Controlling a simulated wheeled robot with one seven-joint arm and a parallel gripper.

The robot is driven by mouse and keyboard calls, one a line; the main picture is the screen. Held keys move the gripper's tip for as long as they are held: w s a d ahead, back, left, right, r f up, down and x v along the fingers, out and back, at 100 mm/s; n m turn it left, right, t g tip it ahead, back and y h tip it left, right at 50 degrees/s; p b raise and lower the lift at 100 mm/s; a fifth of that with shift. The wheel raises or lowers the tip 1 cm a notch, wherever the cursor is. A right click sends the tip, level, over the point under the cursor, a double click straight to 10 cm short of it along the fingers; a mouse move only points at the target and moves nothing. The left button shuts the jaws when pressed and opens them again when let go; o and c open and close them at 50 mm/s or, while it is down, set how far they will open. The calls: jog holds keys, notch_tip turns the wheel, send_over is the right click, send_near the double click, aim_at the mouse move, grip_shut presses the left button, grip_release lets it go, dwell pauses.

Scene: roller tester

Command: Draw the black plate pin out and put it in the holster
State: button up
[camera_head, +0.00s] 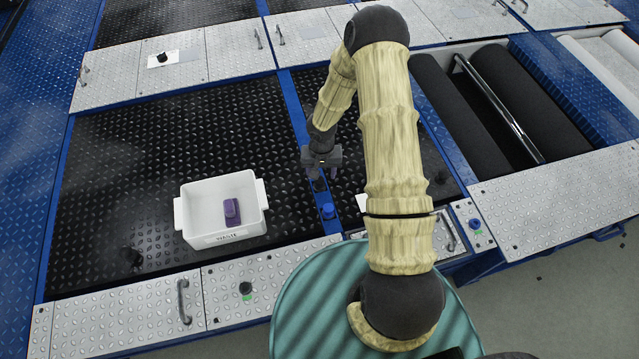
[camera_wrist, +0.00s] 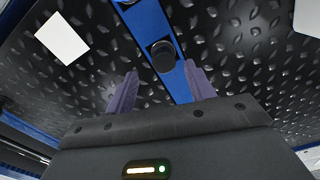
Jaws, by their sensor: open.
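A black pin with a round knob (camera_wrist: 163,55) stands on the narrow blue beam between two black tread plates. It also shows in the head view (camera_head: 320,185), just below my gripper (camera_head: 320,170). My gripper is open and empty, its two purple fingers (camera_wrist: 160,72) apart with the knob beyond and between their tips in the wrist view. I cannot tell the exact gap to the knob. Other black knobs show on the left plate (camera_head: 131,257), the right plate (camera_head: 441,175) and the front silver panel (camera_head: 246,288). I cannot identify a holster for certain.
A white bin (camera_head: 190,215) with a purple block (camera_head: 231,211) stands on the left black plate. A blue knob (camera_head: 328,211) sits on the beam near my gripper. Dark rollers (camera_head: 510,90) lie in an open pit at right. A white card (camera_wrist: 62,38) lies on the plate.

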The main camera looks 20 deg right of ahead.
aim_at(319, 180)
jog(key=f, duration=0.1)
jog(key=f+b, duration=0.1)
jog(key=f, duration=0.1)
jog(key=f+b, duration=0.1)
jog(key=f, duration=0.1)
jog(key=shift+w+a, duration=0.1)
jog(key=shift+a, duration=0.2)
jog(key=c, duration=1.1)
notch_tip(319, 180, up, 10)
jog(key=p, duration=0.3)
jog(key=shift+p, duration=0.35)
